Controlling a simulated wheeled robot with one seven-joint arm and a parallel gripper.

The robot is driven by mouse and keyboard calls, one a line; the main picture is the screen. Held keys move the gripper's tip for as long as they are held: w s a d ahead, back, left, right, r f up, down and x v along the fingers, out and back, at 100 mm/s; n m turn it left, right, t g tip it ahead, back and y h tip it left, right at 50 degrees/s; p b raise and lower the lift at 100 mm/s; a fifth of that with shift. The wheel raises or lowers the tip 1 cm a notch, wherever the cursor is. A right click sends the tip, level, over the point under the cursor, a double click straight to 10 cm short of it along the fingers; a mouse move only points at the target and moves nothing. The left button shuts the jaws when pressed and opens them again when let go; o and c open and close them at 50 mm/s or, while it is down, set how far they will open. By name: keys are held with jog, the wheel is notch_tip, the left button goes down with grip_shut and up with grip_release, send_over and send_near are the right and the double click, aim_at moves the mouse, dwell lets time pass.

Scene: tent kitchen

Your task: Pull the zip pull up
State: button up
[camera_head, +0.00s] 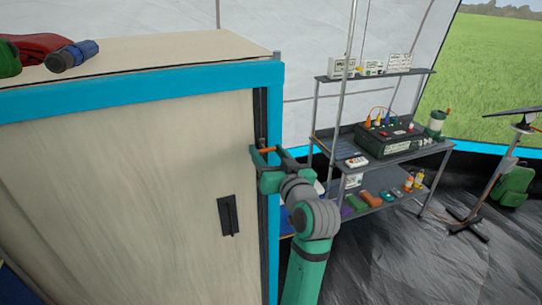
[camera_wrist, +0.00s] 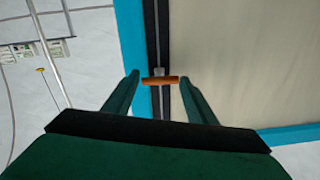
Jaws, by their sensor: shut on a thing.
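The zip pull is a small orange-brown toggle (camera_wrist: 160,80) on a grey slider. It sits on a dark zip track (camera_wrist: 163,35) running along the blue-edged border of a cream panel (camera_wrist: 240,70). In the head view the orange pull (camera_head: 266,150) shows near the panel's right edge, in the upper half. My green gripper (camera_head: 268,152) is at the pull from the right. In the wrist view its two fingers (camera_wrist: 160,82) stand at both ends of the toggle, shut on it. My gripper hides part of the track in the head view.
A black handle (camera_head: 228,215) is on the cream panel, left of my arm. A blue flashlight (camera_head: 72,54) and red cloth (camera_head: 35,47) lie on top of the cabinet. A grey shelf rack (camera_head: 375,150) with several items stands to the right. Dark floor (camera_head: 400,260) lies beyond.

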jog(key=shift+a+r, duration=0.1)
jog(key=shift+r, duration=0.2)
jog(key=o, duration=1.4)
jog(key=shift+f, duration=0.1)
jog(key=shift+s, duration=0.1)
jog(key=v, duration=1)
jog(key=shift+s, duration=0.35)
